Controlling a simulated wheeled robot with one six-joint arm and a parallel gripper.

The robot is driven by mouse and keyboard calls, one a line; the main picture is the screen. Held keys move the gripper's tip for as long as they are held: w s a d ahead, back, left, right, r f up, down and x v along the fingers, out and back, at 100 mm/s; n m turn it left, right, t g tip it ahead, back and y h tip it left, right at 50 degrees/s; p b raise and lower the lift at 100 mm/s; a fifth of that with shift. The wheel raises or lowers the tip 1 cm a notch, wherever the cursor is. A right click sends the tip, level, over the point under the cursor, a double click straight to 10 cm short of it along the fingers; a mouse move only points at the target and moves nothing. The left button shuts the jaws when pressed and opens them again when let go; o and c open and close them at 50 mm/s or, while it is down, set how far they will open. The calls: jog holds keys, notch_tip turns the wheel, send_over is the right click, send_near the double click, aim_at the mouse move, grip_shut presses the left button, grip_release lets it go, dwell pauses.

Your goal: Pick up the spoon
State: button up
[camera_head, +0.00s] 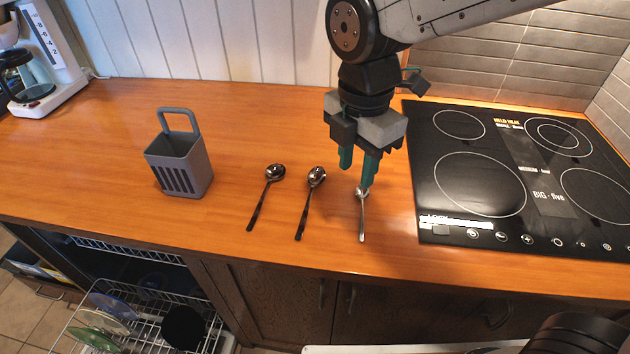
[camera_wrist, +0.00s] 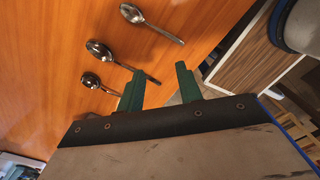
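Three spoons lie flat and apart on the wooden counter. In the head view, a silver spoon (camera_head: 362,222) is at the right, and two darker-handled spoons lie in the middle (camera_head: 308,205) and at the left (camera_head: 264,202). All three also show in the wrist view: one spoon at the top (camera_wrist: 155,26), one below it (camera_wrist: 120,61) and one lower left (camera_wrist: 98,83). My gripper (camera_head: 357,172) points down near the bowl of the silver spoon, apparently above the counter. In the wrist view its green fingers (camera_wrist: 160,75) are apart with nothing between them.
A grey utensil basket (camera_head: 180,165) with a handle stands left of the spoons. A black cooktop (camera_head: 480,225) is close on the right. A coffee maker (camera_head: 45,60) stands at the far left. An open dishwasher rack (camera_head: 140,320) lies below the counter's front edge.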

aim_at(303, 221)
jog(key=a+f+n, duration=0.2)
jog(key=a+f, duration=0.1)
jog(key=a+f+n, duration=0.3)
jog(key=f, duration=0.1)
jog(key=a+f+n, duration=0.2)
jog(key=f, duration=0.1)
jog(key=shift+s+a+f+n, duration=0.15)
jog(key=shift+a+f+n, duration=0.1)
jog(key=shift+a+n, duration=0.15)
jog(key=shift+f, duration=0.6)
jog(key=shift+f, duration=0.1)
grip_shut()
